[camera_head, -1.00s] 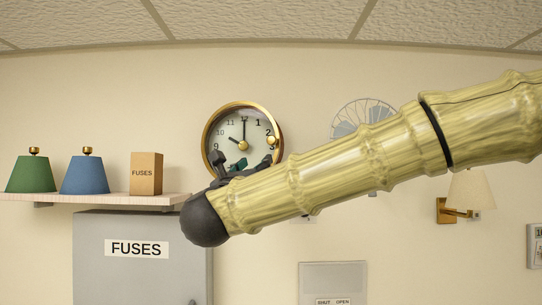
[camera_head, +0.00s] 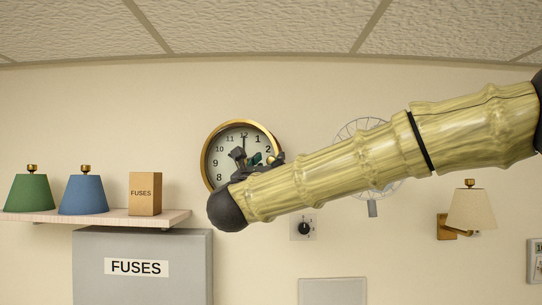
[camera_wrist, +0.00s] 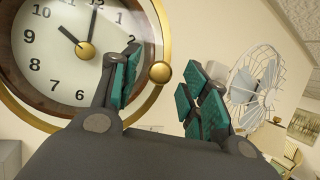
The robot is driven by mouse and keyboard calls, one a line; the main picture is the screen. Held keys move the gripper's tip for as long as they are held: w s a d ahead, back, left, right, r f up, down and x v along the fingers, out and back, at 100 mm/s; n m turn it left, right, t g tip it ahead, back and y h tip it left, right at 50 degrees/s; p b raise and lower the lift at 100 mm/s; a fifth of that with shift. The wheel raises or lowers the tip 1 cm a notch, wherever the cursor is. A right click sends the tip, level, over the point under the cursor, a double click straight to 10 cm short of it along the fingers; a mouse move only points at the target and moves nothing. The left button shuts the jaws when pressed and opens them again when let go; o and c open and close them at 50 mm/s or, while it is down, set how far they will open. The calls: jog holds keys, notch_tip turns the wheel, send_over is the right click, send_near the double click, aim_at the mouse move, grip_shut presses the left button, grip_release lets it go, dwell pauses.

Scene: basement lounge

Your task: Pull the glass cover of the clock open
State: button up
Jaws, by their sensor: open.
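In the head view my gripper (camera_head: 257,157) is in front of the dial's lower right. I cannot tell whether the glass cover stands ajar.
A wall fan (camera_wrist: 255,85) is right of the clock. A shelf (camera_head: 110,217) with green and blue shades and a fuses box (camera_head: 145,194) is at left, above a grey cabinet (camera_head: 140,268). A dial switch (camera_head: 303,228) and wall lamp (camera_head: 470,210) are at right.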

jog(key=shift+w+d+r, duration=0.15)
jog(key=shift+w+r, duration=0.05)
jog(key=shift+w, duration=0.3)
jog(key=shift+d, duration=0.1)
grip_shut()
jog(key=shift+f+h+b, duration=0.2)
jog(key=shift+h+b, duration=0.2)
jog(key=shift+b, duration=0.3)
